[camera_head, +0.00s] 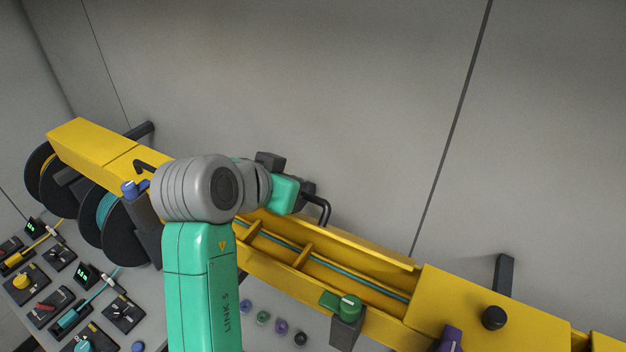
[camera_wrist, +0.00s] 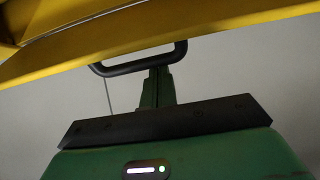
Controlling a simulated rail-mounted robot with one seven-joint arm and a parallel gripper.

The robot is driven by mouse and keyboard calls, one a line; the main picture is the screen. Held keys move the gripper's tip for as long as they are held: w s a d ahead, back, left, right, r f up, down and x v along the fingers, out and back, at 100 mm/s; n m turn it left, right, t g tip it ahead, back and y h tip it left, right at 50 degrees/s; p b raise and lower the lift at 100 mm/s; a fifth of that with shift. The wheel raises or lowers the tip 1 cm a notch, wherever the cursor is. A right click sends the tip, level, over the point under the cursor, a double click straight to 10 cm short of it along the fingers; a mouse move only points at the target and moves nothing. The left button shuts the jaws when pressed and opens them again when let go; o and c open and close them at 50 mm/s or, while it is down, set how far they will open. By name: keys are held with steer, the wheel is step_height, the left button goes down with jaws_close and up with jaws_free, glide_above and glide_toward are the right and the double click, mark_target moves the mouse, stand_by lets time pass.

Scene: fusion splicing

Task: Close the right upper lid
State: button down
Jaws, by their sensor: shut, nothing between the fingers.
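The yellow trough has an open middle section, and its raised lid (camera_head: 370,260) shows as a narrow yellow strip along the back edge. A black handle (camera_head: 324,208) sticks out near the lid's left part; it also shows in the wrist view (camera_wrist: 135,67) on the yellow edge. My gripper (camera_wrist: 160,72) is shut and empty, its fingertips at the handle's right part; I cannot tell whether they touch it. In the head view my arm hides the fingertips and part of the open section.
A teal cable (camera_head: 385,290) runs inside the trough across yellow dividers. A green knob (camera_head: 348,307) sits on the front, and a closed yellow cover (camera_head: 455,300) lies to the right. Black spools (camera_head: 103,218) stand at left. The grey wall (camera_head: 300,80) behind is bare.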

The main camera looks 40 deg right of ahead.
steer(key=s+a+f+t+h+b, duration=0.3)
steer(key=a+f+h+b, duration=0.3)
steer(key=b, duration=1)
steer(key=shift+t+h+b, duration=0.3)
steer(key=shift+h+b, duration=0.05)
steer(key=shift+h, duration=0.65)
steer(key=shift+a, duration=0.15)
steer(key=shift+r, duration=0.1)
